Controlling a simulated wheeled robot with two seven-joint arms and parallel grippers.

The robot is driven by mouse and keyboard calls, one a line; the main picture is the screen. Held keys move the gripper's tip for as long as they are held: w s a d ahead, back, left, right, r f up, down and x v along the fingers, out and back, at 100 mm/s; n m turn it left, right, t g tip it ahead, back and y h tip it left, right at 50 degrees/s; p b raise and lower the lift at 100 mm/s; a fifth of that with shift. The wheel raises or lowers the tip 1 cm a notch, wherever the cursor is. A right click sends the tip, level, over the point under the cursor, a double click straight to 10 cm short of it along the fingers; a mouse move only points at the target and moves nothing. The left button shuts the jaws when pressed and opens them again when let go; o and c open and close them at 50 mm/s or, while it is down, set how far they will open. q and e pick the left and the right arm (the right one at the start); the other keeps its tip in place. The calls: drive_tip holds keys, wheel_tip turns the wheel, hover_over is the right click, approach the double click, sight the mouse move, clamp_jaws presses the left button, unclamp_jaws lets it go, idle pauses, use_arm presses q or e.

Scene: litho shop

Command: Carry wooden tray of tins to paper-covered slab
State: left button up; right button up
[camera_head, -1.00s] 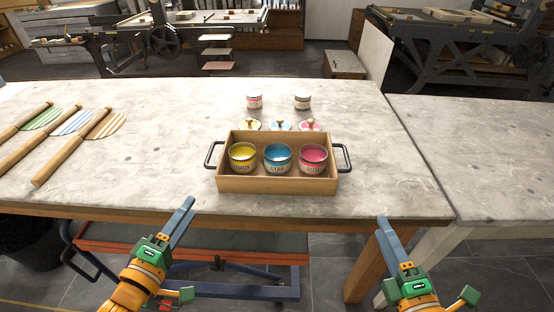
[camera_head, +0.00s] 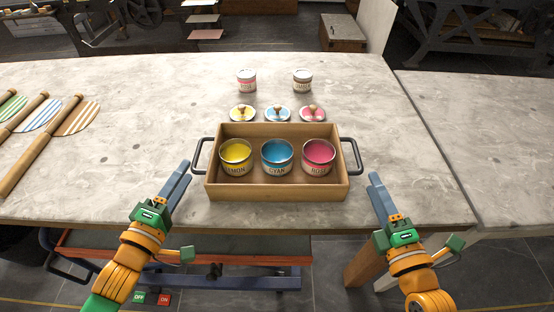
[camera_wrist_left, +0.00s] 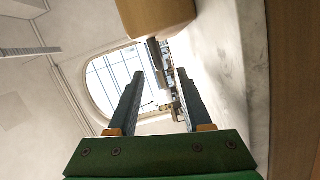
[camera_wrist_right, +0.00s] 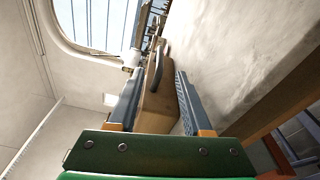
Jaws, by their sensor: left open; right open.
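The wooden tray (camera_head: 277,190) sits on the marble-topped table near its front edge. It holds an open yellow tin (camera_head: 236,157), a cyan tin (camera_head: 277,156) and a rose tin (camera_head: 319,157). Dark handles stick out at its left (camera_head: 199,155) and right (camera_head: 353,155). My left gripper (camera_head: 181,175) is open and empty, just in front of the left handle. My right gripper (camera_head: 377,183) is open and empty, in front of and slightly right of the right handle. The left wrist view shows a tray corner (camera_wrist_left: 158,16); the right wrist view shows the tray's side (camera_wrist_right: 158,105). The paper-covered slab is not identifiable.
Three knobbed lids (camera_head: 278,113) lie behind the tray, with two closed tins (camera_head: 246,79) (camera_head: 302,79) further back. Striped paddle-like tools with wooden handles (camera_head: 38,143) lie at the left. A second table (camera_head: 490,140) adjoins on the right. Bare tabletop lies on both sides of the tray.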

sight(196, 154)
use_arm(q)
drive_tip(key=x, duration=0.6)
drive_tip(key=shift+w+d, duration=0.15)
drive_tip(key=shift+w, duration=0.2)
use_arm(e)
drive_tip(key=w, duration=0.7)
drive_tip(key=w+a, duration=0.1)
drive_tip(key=w, duration=0.3)
drive_tip(key=shift+w+a+f, duration=0.1)
drive_tip(key=shift+f, duration=0.05)
use_arm(q)
clamp_jaws()
use_arm(e)
clamp_jaws()
use_arm(q)
drive_tip(key=shift+f, duration=0.1)
